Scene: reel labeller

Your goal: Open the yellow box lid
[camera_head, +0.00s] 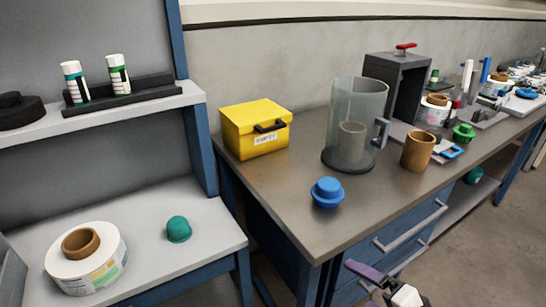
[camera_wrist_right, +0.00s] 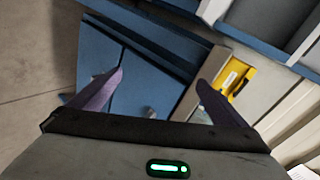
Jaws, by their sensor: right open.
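The yellow box (camera_head: 257,130) stands at the back left of the grey-brown bench, its lid shut. It has a dark handle at the front and a white label reading "EMPTY". It also shows in the right wrist view (camera_wrist_right: 234,77), partly cut off by my finger and the bench edge. My right gripper (camera_head: 376,284) is at the bottom of the head view, in front of the blue drawers, well away from the box. In the wrist view its purple fingers (camera_wrist_right: 160,78) are spread with nothing between them. My left gripper is not in view.
A clear cylinder (camera_head: 357,105) stands right of the box, and a blue knobbed piece (camera_head: 327,192) lies in front. A brown ring (camera_head: 417,150) and a dark frame (camera_head: 398,82) are further right. A shelf unit (camera_head: 200,150) stands left.

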